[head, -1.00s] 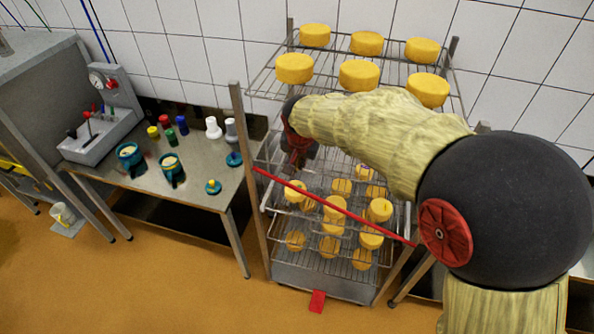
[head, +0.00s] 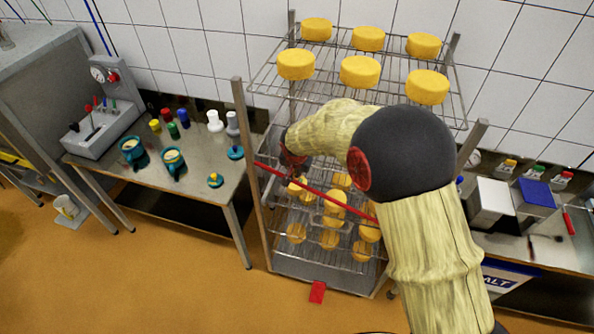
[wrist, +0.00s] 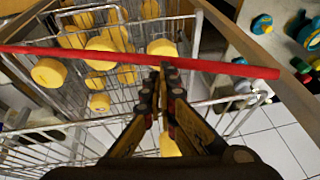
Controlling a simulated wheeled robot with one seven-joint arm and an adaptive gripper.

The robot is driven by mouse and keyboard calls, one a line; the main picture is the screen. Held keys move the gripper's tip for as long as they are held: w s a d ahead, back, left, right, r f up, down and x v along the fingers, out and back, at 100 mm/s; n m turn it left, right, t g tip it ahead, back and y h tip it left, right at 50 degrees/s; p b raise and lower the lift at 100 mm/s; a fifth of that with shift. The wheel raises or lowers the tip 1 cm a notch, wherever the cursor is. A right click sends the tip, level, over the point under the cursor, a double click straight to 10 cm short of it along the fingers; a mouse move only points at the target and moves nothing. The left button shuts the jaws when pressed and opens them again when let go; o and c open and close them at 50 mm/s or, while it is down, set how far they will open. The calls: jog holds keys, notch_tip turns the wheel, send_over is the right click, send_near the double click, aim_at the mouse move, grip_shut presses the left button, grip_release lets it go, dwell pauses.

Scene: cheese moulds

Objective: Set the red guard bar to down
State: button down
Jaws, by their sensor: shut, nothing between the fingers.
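The red guard bar (head: 325,193) crosses the front of the wire rack, sloping down from the left post towards the right, where my arm hides its far end. In the wrist view the bar (wrist: 225,67) runs nearly level across the picture, in front of the shelves. My gripper (head: 296,178) is at the bar's left part, largely hidden by my arm in the head view. The wrist view shows the gripper (wrist: 170,70) shut and empty, its fingertips overlapping the bar; I cannot tell whether they touch it.
The rack (head: 240,115) holds yellow cheeses (head: 360,71) on its shelves. A steel table (head: 222,190) with teal moulds (head: 172,162) stands at left. Another table at right carries a blue-topped box (head: 535,195). A red tag (head: 317,292) is low at the rack's front. The floor at front left is clear.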

jog(key=a+f+h+b, duration=0.1)
jog(key=f+b, duration=0.4)
jog(key=f, duration=0.2)
jog(key=a+f+h+b, duration=0.1)
jog(key=a+f+b, duration=0.1)
jog(key=f+b, duration=0.4)
jog(key=w+a+f+g+h+b, duration=0.1)
jog(key=a+f+b, duration=0.1)
jog(key=f+b, duration=0.4)
jog(key=shift+w+a+f+n, duration=0.1)
jog(key=shift+a+f+n, duration=0.1)
jog(key=shift+f, duration=0.35)
jog(key=shift+a+f+n, duration=0.1)
jog(key=shift+f+n, duration=0.1)
jog(key=shift+f, duration=0.3)
